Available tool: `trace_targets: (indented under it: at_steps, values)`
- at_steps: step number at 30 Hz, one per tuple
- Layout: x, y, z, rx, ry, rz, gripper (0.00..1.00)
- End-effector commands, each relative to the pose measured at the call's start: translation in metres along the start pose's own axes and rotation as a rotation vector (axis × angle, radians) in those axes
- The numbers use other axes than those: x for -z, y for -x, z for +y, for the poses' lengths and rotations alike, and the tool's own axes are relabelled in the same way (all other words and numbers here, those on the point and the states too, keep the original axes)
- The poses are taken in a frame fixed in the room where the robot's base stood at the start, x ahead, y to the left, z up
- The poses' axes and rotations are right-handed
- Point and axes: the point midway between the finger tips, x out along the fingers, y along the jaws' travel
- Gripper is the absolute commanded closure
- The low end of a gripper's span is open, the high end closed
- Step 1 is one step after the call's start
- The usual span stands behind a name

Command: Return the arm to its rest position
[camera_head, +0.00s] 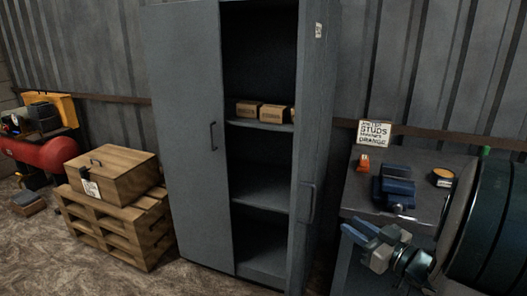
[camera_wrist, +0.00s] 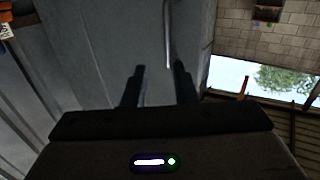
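My gripper (camera_head: 356,226) is in front of the workbench at the lower right of the head view, pointing left toward the cabinet's open right door. In the wrist view its two dark fingers (camera_wrist: 158,76) stand apart with nothing held between them. A vertical door handle (camera_wrist: 167,35) shows beyond the fingertips, apart from them as far as I can tell. The same door's handle (camera_head: 308,201) is in the head view, left of my gripper. My arm is bent in at the right edge of the head view; its rest position is not marked in either view.
A tall grey cabinet (camera_head: 187,130) has its left door closed and its right door open, with small boxes (camera_head: 272,114) on a shelf. The workbench (camera_head: 427,170) carries a blue vise (camera_head: 396,187) and a sign (camera_head: 374,134). A wooden crate (camera_head: 121,180) sits on pallets (camera_head: 118,232) at left.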

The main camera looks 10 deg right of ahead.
Motion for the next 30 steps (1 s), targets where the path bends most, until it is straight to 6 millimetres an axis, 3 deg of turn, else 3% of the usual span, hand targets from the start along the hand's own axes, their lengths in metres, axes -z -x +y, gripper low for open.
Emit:
trace_targets:
  at_steps: [8,17,23,30]
  values:
    - [0.027,-0.026,0.026,-0.261,0.113,-0.189,0.75]
    - [0.049,-0.02,0.032,-0.536,0.099,-0.449,0.75]
    - [0.056,-0.003,0.007,-0.634,0.01,-0.646,0.75]
    - [0.058,0.026,-0.059,-0.627,-0.151,-0.913,0.75]
